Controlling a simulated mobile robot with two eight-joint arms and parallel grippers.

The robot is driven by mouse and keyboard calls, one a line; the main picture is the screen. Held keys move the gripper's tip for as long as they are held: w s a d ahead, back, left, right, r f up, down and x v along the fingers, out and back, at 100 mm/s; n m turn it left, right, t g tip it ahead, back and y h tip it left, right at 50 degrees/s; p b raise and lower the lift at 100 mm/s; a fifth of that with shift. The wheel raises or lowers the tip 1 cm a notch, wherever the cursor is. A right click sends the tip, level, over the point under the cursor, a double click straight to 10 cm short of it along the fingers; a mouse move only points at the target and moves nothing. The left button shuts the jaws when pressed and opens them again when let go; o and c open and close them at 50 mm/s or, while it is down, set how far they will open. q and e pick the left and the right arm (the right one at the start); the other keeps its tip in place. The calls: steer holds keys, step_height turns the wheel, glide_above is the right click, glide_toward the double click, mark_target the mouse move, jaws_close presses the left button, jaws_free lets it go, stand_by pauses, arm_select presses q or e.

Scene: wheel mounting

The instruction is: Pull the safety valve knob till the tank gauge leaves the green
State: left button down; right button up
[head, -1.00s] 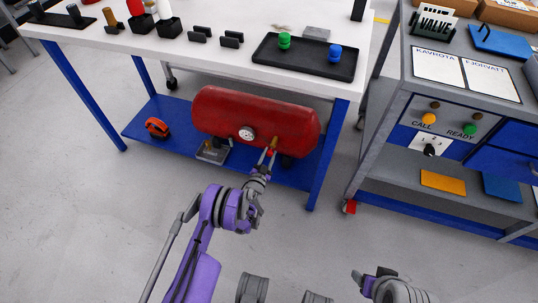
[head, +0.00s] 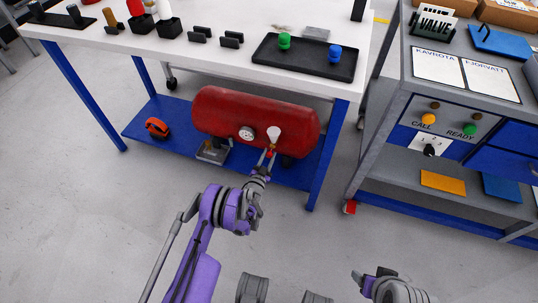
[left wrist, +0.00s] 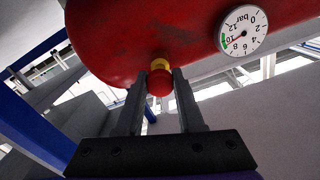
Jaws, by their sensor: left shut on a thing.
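The red tank (head: 220,112) lies on the blue shelf under the white table. Its round white gauge (head: 246,133) also shows in the left wrist view (left wrist: 241,31); there the needle seems to point at the green mark on the left of the dial. The red valve knob (left wrist: 159,83) sits on a brass-yellow stem below the tank. My left gripper (left wrist: 160,92) is shut on the knob, a finger on each side.
The blue shelf (head: 140,131) also holds an orange-red tape-like roll (head: 156,127) and a grey box (head: 213,151). A blue table leg (head: 325,155) stands right of the tank. A grey cart (head: 372,138) is further right. The floor in front is clear.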

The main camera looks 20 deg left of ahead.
arm_select(q)
steer(key=shift+s, duration=0.6)
steer(key=c, duration=0.5)
jaws_free()
steer(key=shift+s, duration=0.15)
